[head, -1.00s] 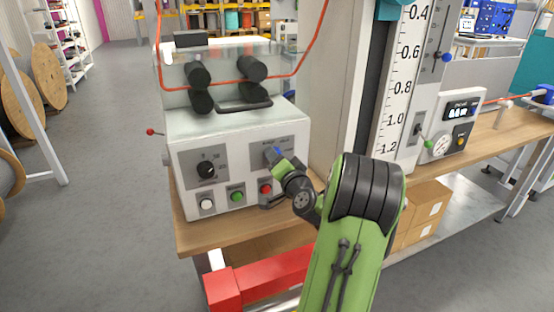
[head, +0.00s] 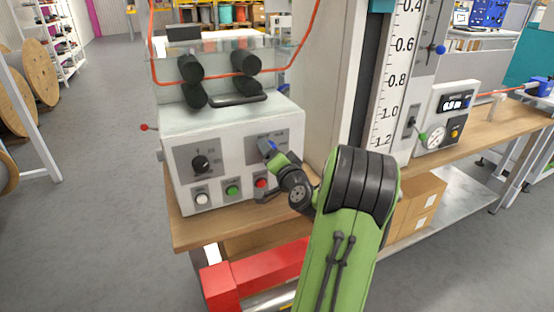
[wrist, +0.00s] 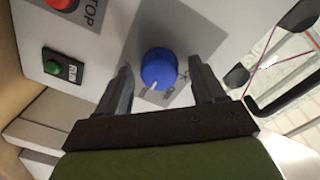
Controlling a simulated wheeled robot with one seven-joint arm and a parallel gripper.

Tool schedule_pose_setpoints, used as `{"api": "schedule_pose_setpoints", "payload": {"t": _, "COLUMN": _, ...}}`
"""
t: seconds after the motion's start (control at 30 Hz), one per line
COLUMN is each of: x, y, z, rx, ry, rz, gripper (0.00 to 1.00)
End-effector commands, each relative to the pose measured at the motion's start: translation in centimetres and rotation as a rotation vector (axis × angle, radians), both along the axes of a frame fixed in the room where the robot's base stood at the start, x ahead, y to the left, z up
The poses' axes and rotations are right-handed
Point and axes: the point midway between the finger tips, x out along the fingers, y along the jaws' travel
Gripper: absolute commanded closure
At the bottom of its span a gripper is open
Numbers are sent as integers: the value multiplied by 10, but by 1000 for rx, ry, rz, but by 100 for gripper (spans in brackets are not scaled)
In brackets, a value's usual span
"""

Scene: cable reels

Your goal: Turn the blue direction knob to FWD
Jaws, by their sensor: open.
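The blue direction knob (wrist: 159,69) is on the grey plate of the white machine's front panel. In the wrist view it lies between my two open fingers, with gaps on both sides and nothing gripped. A white pointer line on the knob aims down and slightly left in that view. The plate's lettering is too blurred to read. My gripper (wrist: 161,88) faces the panel.
A black knob (head: 201,163) is left of the direction plate. Below are a white button (head: 202,198), a green button (head: 232,190) and a red STOP button (head: 261,183). A tall scale column (head: 383,85) stands right of the machine. A red beam (head: 265,268) is below the bench.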

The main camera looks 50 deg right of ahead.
Motion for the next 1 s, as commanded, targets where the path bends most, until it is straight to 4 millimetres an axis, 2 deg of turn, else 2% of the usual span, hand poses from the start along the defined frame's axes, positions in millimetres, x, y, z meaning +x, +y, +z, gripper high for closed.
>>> {"api": "schedule_pose_setpoints", "payload": {"t": 0.17, "x": -32, "y": 18, "z": -3, "rx": 3, "ry": 3, "rz": -8, "gripper": 31}}
{"api": "schedule_pose_setpoints", "payload": {"t": 0.4, "x": -91, "y": 55, "z": -1, "rx": 1, "ry": 0, "rz": -11, "gripper": 31}}
{"api": "schedule_pose_setpoints", "payload": {"t": 0.53, "x": -116, "y": 71, "z": 1, "rx": -3, "ry": -1, "rz": -9, "gripper": 31}}
{"api": "schedule_pose_setpoints", "payload": {"t": 0.7, "x": -130, "y": 81, "z": 3, "rx": -3, "ry": 0, "rz": -4, "gripper": 31}}
{"api": "schedule_pose_setpoints", "payload": {"t": 1.0, "x": -131, "y": 82, "z": 4, "rx": -1, "ry": 1, "rz": -1, "gripper": 31}}
